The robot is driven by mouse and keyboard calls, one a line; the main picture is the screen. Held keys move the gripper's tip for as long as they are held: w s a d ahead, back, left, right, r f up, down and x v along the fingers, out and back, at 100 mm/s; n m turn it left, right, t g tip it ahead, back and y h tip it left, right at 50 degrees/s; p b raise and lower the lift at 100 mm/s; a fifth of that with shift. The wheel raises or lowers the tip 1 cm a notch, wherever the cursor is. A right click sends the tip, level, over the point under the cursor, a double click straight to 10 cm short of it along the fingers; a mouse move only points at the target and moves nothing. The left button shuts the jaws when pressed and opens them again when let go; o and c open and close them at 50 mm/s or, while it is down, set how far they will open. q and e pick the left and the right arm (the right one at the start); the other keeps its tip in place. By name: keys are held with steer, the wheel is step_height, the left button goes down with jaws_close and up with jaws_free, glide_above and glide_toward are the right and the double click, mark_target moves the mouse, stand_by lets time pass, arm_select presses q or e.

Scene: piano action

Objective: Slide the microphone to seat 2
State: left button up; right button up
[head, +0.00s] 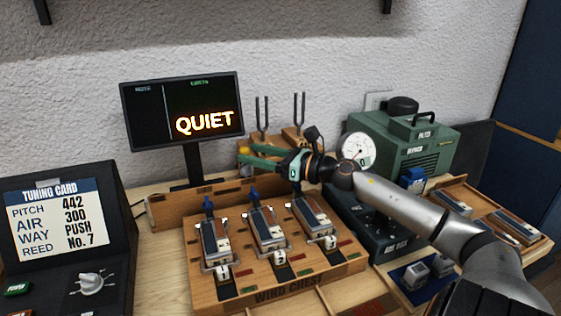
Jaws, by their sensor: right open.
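The wind chest (285,284) is a wooden board with three numbered seats in a row. A reed block sits at each: the left one (214,243), the middle one at seat 2 (267,230) and the right one (312,217). My right gripper (246,156) is open above and behind the chest, with its green fingers pointing left. A small black knob (313,133) rises beside its wrist; I cannot tell whether it is the microphone or part of my arm. No microphone can be made out for certain. My left gripper is out of view.
A monitor (183,113) reading QUIET stands behind the chest. Tuning forks (262,113) stand behind my gripper. A green blower (425,145) with a round gauge (358,150) is at right. A tuning card panel (57,225) is at left.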

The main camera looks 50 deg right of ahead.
steer(key=v, duration=0.6)
steer(key=shift+s, duration=0.15)
steer(key=shift+d, duration=0.1)
stand_by(0.5)
